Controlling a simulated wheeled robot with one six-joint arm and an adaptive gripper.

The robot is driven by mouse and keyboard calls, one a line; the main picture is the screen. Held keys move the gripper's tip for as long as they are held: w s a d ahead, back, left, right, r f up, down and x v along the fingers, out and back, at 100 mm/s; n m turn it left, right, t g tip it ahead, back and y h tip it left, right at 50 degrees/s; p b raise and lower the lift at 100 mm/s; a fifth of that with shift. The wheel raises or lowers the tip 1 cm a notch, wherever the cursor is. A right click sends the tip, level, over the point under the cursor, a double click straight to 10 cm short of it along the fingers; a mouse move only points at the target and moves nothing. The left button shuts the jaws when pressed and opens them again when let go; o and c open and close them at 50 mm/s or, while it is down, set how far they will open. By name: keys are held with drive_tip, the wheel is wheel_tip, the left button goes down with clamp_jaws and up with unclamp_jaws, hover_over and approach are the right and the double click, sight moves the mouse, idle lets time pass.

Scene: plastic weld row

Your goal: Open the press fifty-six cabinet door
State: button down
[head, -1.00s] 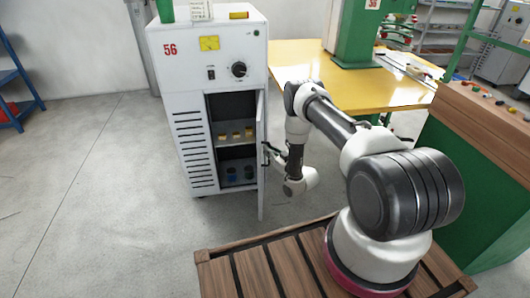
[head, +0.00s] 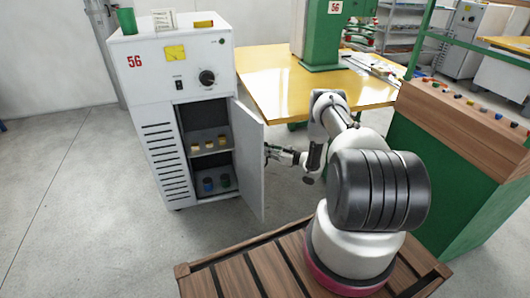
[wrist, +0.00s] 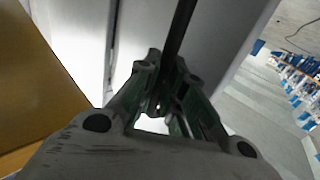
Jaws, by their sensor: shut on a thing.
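The white cabinet marked 56 (head: 155,95) stands left of centre in the head view. Its door (head: 249,160) is hinged on the right and stands well open, swung out toward me, with its inner face showing. My gripper (head: 270,152) is at the outer side of the door, partly hidden behind its free edge. In the wrist view, my gripper (wrist: 167,80) is shut around a dark bar, the door handle (wrist: 181,28), which runs up from between the fingers. The head view does not show the handle clearly.
Inside the cabinet are a shelf (head: 210,150) with several small yellowish pieces and blue and green pieces below. A yellow-topped table (head: 270,90) stands behind my arm. A green, wood-topped console (head: 450,110) is at right. Grey floor (head: 90,220) is clear at left.

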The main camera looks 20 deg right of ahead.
drive_tip(key=c, duration=1.5)
unclamp_jaws()
drive_tip(key=shift+w, duration=0.1)
drive_tip(key=v, duration=1.2)
